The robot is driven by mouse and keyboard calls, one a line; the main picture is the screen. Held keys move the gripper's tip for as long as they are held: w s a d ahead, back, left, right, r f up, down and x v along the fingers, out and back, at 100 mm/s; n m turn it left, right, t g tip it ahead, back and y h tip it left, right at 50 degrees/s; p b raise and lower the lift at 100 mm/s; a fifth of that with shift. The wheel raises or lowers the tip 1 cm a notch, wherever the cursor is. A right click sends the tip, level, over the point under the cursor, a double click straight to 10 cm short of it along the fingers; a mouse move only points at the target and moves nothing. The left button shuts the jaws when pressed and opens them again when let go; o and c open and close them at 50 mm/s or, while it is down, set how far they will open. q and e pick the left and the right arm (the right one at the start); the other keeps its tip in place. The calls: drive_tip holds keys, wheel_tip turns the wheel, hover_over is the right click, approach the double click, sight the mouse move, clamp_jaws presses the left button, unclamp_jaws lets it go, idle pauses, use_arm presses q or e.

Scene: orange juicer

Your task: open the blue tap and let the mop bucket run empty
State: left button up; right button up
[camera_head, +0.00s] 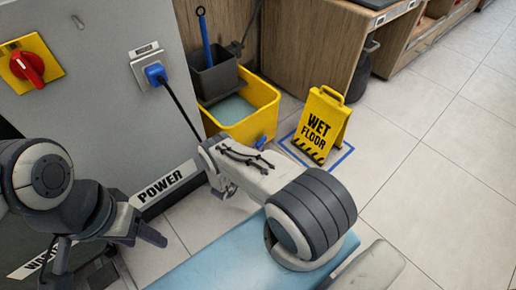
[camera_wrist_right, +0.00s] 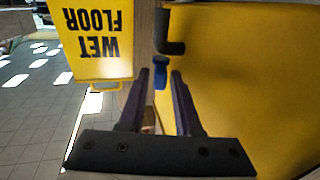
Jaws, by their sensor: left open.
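The yellow mop bucket (camera_head: 262,118) stands on the floor against the wooden counter, with pale water (camera_head: 230,110) visible inside. The blue tap (camera_head: 261,142) is low on its near side, close to the front of my right arm. In the right wrist view, which is upside down, the blue tap (camera_wrist_right: 160,74) shows between the fingertips of my right gripper (camera_wrist_right: 159,74). Those fingers are apart; I cannot tell whether they touch the tap. The bucket's wall (camera_wrist_right: 250,80) fills the right side there. My left gripper (camera_head: 108,248) is open and empty at lower left, away from the bucket.
A yellow wet floor sign (camera_head: 322,125) stands right of the bucket, inside a blue floor outline. A grey wringer (camera_head: 214,78) with a blue handle sits on the bucket. A black cable hangs from a blue plug (camera_head: 155,74) on the grey cabinet. Floor at right is clear.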

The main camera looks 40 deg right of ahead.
drive_tip(key=shift+x, duration=0.85)
clamp_jaws()
